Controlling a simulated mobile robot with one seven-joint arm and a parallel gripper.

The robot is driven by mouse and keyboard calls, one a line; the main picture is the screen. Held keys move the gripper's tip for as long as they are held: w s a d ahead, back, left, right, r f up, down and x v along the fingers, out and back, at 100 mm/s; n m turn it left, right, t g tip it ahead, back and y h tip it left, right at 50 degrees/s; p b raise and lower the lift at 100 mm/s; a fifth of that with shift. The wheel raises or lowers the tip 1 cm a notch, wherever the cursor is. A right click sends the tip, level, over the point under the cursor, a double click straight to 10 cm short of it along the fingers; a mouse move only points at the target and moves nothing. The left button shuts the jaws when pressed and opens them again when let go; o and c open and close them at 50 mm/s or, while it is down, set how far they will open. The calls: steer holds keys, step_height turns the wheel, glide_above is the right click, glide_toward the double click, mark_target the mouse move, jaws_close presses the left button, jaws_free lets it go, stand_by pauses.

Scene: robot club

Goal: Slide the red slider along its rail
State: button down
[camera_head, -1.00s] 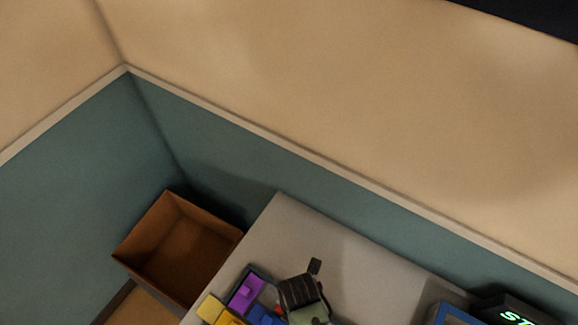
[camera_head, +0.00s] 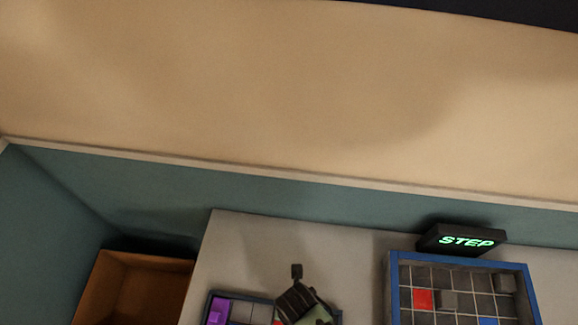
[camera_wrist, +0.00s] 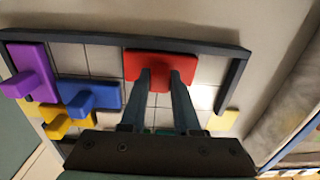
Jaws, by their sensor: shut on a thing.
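The red slider (camera_wrist: 135,60) is a flat block with a raised knob, seen in the wrist view against the dark far edge of a framed tray (camera_wrist: 100,37). My gripper (camera_wrist: 160,80) reaches in from below, its two fingers shut on the red slider's knob. The knob is mostly hidden between the fingers. No separate rail can be made out. In the head view my gripper is seen from above over the tray (camera_head: 250,294), and only a sliver of red shows beside it.
Purple (camera_wrist: 33,70), blue (camera_wrist: 90,95) and yellow (camera_wrist: 58,122) pieces sit left of the red slider. A pale yellow patch (camera_wrist: 223,120) lies right. The head view shows a brown box (camera_head: 135,285), a STEP sign (camera_head: 462,239) and a blue-framed grid board (camera_head: 455,261).

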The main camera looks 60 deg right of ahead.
steer(key=c, duration=0.9)
jaws_free()
steer(key=shift+r, duration=0.1)
step_height(320, 180, up, 7)
steer(key=p, duration=0.7)
